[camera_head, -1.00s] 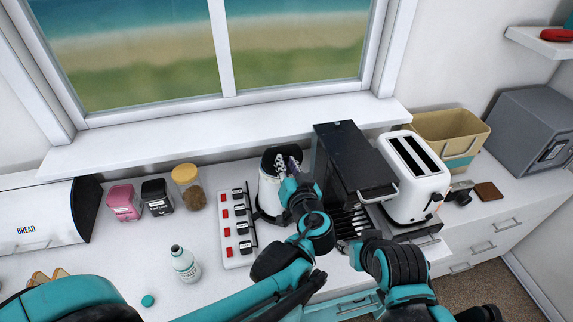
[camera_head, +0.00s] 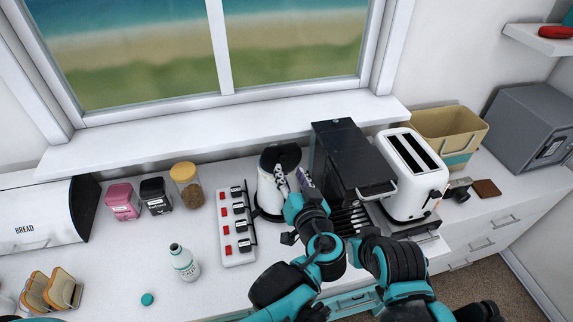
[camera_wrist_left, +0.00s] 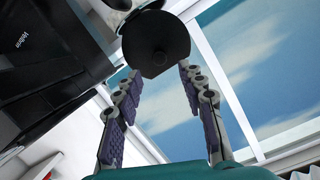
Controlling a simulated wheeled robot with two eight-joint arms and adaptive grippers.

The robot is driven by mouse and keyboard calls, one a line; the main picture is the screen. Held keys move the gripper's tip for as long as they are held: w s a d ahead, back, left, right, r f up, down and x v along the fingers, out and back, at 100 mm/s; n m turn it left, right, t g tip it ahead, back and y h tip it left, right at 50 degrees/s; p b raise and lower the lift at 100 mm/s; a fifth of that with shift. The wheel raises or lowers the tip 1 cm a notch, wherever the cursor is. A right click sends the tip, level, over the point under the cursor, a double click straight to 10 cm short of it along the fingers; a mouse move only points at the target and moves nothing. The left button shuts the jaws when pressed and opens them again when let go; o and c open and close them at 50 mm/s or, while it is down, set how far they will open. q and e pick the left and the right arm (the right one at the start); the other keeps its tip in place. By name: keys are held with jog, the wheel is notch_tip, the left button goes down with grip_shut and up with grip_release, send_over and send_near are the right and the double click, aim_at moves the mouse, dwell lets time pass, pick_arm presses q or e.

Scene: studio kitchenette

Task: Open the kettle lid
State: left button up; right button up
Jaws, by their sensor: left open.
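The kettle (camera_head: 269,193) is white with a black base and stands upright on the counter, left of the black coffee machine. Its black lid (camera_head: 285,155) appears tilted up from the rim. In the left wrist view the lid (camera_wrist_left: 156,42) is a dark disc seen nearly face-on, with part of the kettle body behind it at the top edge. My left gripper (camera_head: 291,174) is open at the front of the kettle top. Its two fingers (camera_wrist_left: 160,72) lie either side of the disc's lower edge, not closed on it. My right arm shows at lower right, its fingers not visible.
The black coffee machine (camera_head: 350,165) stands close on the right, with the white toaster (camera_head: 412,180) beyond. A switched power strip (camera_head: 236,228) lies left of the kettle. A bottle (camera_head: 184,263) and jars (camera_head: 187,186) stand farther left. The window sill is behind.

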pick_arm(q)
jog(key=v, duration=0.6)
jog(key=shift+w, duration=0.1)
jog(key=s+a+f+n+g+h+b, duration=0.1)
jog(key=s+a+f+g+b, duration=0.3)
jog(key=a+f, duration=0.5)
jog(key=s+a+f+n+g+h+b, duration=0.1)
jog(key=s+a+f+g+b, duration=0.3)
jog(key=a+f, duration=0.5)
jog(key=a+h, duration=0.1)
jog(key=a, duration=0.3)
jog(key=shift+a+f, duration=0.2)
jog(key=shift+f, duration=0.2)
jog(key=shift+s+a, duration=0.1)
jog(key=shift+s, duration=0.05)
dwell(0.8)
